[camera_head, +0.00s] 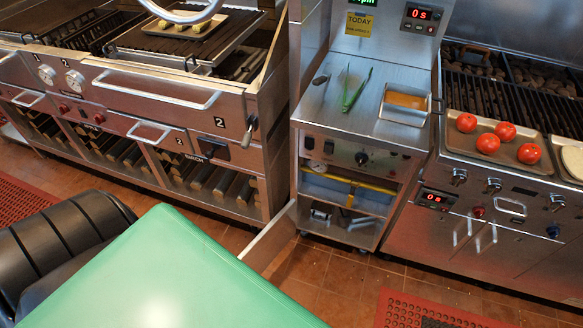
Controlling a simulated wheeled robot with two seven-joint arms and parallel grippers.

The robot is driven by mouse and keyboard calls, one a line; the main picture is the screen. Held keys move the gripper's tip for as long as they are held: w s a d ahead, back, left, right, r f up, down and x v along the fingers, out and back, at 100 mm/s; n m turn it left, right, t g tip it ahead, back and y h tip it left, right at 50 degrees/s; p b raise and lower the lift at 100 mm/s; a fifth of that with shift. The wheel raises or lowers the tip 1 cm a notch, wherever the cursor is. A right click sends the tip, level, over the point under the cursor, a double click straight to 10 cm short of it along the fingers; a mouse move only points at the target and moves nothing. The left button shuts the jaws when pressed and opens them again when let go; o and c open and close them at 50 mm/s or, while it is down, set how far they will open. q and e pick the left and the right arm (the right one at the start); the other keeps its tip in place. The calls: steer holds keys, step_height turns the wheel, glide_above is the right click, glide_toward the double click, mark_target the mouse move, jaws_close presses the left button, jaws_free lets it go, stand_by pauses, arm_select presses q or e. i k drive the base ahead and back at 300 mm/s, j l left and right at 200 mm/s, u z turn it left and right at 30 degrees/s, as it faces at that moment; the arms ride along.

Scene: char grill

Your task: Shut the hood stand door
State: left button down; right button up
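The hood stand (350,130) is the narrow steel unit in the middle, between two grills. Its lower cabinet is open, showing a shelf with a yellow bar and dark items below. Its door (268,240) appears as a grey panel swung open from the left edge of the cabinet, sticking out toward me. The door's near end is hidden behind a green shape at the lower left. Neither of my grippers is in view.
A grill with handles and knobs (165,95) stands at left. At right, another grill (510,180) carries several tomatoes (488,144). Green tongs (355,90) and a steel pan (404,103) rest on the stand. Tiled floor (325,270) before it is clear; a red mat (430,310) lies nearer.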

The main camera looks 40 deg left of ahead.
mark_target(257, 255)
steer(key=j+z, duration=0.3)
steer(key=k+j+z, duration=0.1)
steer(key=j+z, duration=0.25)
steer(key=k+j+z, duration=0.15)
steer(key=j+z, duration=0.15)
steer(key=k+j, duration=0.15)
steer(key=j, duration=0.2)
steer(key=k+j, duration=0.15)
steer(key=j, duration=0.25)
steer(key=k+j, duration=0.15)
steer(key=j, duration=0.2)
steer(key=k+j, duration=0.15)
steer(key=j, duration=0.25)
steer(key=k+j, duration=0.15)
steer(key=j, duration=0.2)
steer(key=k+j, duration=0.15)
steer(key=j, duration=0.25)
steer(key=k+j+u, duration=0.1)
steer(key=k, duration=0.35)
steer(key=k+j+u, duration=0.1)
steer(key=k+j, duration=0.25)
steer(key=k, duration=0.1)
